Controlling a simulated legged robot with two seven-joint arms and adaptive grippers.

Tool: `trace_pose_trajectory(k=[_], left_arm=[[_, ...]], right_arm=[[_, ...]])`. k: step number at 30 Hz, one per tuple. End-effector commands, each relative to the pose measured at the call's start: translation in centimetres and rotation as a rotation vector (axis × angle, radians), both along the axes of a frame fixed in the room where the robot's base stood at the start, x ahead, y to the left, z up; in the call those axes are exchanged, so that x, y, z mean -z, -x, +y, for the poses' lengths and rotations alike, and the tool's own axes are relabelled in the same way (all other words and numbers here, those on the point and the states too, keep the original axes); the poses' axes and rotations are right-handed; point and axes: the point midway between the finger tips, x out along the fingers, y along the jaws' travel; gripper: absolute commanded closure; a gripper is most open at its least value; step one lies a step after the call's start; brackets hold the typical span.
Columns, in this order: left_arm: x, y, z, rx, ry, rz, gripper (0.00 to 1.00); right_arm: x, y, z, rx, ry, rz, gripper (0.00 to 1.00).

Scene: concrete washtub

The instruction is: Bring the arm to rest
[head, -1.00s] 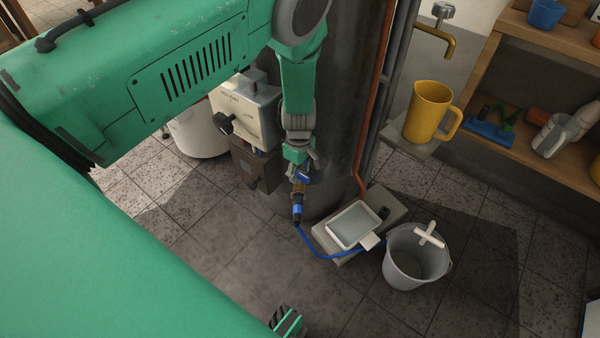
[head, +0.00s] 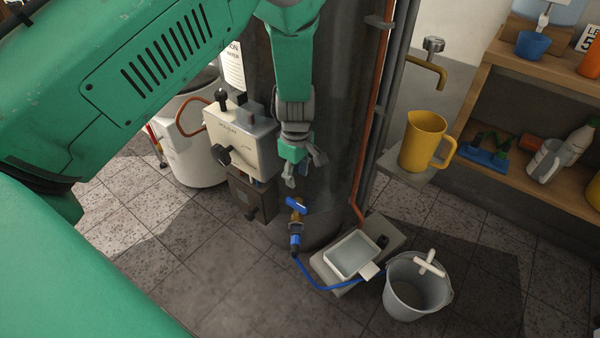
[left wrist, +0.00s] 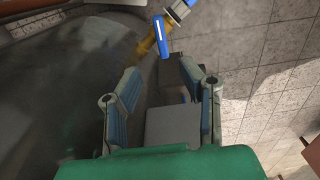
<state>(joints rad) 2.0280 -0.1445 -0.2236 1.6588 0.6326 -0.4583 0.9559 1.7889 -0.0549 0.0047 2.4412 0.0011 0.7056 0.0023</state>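My left gripper (head: 304,173) hangs beside the dark cylindrical tank (head: 335,150) in the head view. Its fingers are spread with nothing between them, and the left wrist view shows the same open gap (left wrist: 162,75). Below it, a brass valve with a blue lever (head: 298,206) sits low on the tank, clear of the fingers. The lever also shows beyond the fingertips in the left wrist view (left wrist: 160,37). A blue hose (head: 312,278) runs from the valve's outlet. My right gripper is out of view.
A control box (head: 242,140) is mounted left of the gripper. A grey bucket (head: 405,303) and a shallow tray (head: 352,254) are on the right. A yellow jug (head: 424,140) stands on a ledge under a brass tap (head: 428,66).

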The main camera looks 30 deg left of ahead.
Motion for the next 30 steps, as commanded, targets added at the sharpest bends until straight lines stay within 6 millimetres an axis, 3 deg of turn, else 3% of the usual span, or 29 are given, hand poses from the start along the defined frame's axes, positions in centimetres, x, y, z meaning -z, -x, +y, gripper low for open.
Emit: trace_pose_trajectory(k=[7, 11, 14, 17, 21, 25, 30], left_arm=[[0.0, 0.1, 0.0, 0.003, -0.001, 0.001, 0.66], [0.8, 2.5, 0.8, 0.091, -0.039, 0.02, 0.66], [1.9, 7.2, 1.8, 0.283, -0.098, 0.054, 0.66], [2.4, 13.5, 2.4, 0.583, -0.144, 0.09, 0.66], [1.4, 21.9, 1.0, 1.039, -0.134, 0.091, 0.66], [-0.6, 27.2, -1.4, 1.355, -0.083, 0.037, 0.66], [-2.2, 30.0, -3.4, 1.541, -0.044, -0.029, 0.66]], right_arm=[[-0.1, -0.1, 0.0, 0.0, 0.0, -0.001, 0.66], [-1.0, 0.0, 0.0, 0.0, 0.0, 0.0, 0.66], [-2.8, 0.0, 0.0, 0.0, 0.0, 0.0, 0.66], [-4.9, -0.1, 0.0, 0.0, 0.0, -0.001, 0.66], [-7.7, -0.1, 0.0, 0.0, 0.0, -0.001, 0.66], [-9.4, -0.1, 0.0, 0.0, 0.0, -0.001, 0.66], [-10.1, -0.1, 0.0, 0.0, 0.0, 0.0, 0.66]])
